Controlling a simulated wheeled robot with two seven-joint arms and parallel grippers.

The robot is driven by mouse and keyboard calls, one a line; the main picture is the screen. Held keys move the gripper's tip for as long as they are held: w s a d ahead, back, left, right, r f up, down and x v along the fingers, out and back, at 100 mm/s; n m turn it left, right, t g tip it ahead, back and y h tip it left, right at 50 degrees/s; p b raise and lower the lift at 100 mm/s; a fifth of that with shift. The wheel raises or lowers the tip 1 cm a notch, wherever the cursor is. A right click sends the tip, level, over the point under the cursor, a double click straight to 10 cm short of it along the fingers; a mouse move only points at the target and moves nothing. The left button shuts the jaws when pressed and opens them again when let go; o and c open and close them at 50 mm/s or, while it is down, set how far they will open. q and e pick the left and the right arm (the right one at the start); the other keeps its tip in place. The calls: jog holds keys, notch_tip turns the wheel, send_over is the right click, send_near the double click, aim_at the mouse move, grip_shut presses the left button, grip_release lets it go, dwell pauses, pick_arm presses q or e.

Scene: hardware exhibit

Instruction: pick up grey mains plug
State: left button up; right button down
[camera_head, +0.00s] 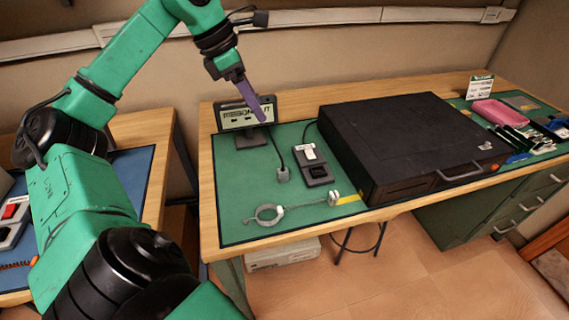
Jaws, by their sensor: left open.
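A small grey plug (283,174) lies on the green mat (240,182), at the end of a dark cable that runs down from near the display sign. My left gripper (262,118) is in the air above and behind the plug, pointing down to the right, in front of the sign. Its purple fingers are seen edge-on and overlap, with nothing visible between them. The gripper is apart from the plug. My right gripper is not in view.
A lettered sign (246,114) stands behind the plug. A dark device (314,166) with a white switch is right of it, then a large black case (405,140). A ring-ended metal tool (290,211) lies in front. Bare mat lies left of the plug.

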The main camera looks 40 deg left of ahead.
pick_arm(q)
jog(key=b, duration=0.6)
send_near(281, 171)
jog(key=b+x, duration=0.1)
jog(key=x, duration=0.9)
jog(key=shift+w+f+b, duration=0.15)
jog(key=shift+f+b, duration=0.05)
jog(key=shift+b, duration=0.15)
grip_shut()
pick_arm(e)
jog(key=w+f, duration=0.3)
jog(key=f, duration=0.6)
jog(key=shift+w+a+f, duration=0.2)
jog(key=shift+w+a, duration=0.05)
